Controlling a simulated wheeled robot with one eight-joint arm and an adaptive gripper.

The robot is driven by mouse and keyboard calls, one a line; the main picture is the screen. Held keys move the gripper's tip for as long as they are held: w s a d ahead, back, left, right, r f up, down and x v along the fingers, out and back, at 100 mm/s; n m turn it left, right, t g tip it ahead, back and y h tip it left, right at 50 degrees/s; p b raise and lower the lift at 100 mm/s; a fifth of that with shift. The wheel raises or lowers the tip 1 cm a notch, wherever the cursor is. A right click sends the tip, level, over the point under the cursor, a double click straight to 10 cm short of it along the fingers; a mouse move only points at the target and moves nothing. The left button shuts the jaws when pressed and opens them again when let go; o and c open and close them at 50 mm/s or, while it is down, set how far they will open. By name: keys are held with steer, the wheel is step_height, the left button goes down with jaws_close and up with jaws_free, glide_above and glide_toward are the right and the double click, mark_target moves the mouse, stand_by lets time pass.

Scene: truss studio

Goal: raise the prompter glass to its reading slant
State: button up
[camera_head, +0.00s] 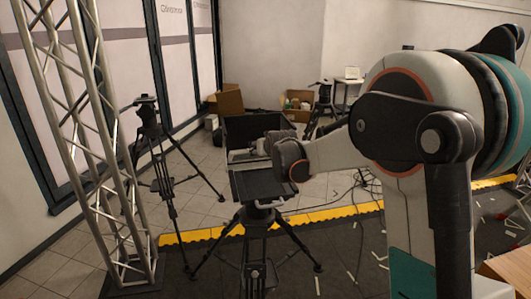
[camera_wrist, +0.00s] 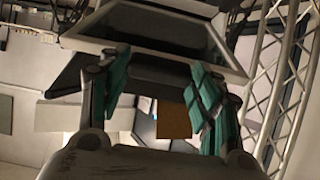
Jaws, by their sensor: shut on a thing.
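The prompter stands on a black tripod (camera_head: 256,245) in the middle of the head view. Its flat dark tray (camera_head: 262,186) has a pale handle at the near edge. A dark upright panel (camera_head: 240,128) rises behind it. My gripper (camera_head: 243,155) reaches in from the right, between tray and panel. In the wrist view a dark glass panel with a pale rim (camera_wrist: 165,27) fills the top. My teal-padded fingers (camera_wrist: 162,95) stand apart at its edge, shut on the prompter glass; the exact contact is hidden.
A silver truss tower (camera_head: 95,150) stands at the left, with another black tripod (camera_head: 152,150) beside it. Yellow edging (camera_head: 330,217) crosses the floor, with cables near it. Cardboard boxes (camera_head: 229,101) and a small white table (camera_head: 348,82) are at the back.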

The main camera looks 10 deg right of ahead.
steer(key=shift+w+r+g+p, duration=0.85)
steer(key=shift+w+r, duration=0.3)
steer(key=shift+r, duration=0.25)
steer(key=o, duration=1.5)
steer(key=v, duration=1.2)
steer(key=shift+f, duration=0.1)
steer(key=shift+s, duration=0.1)
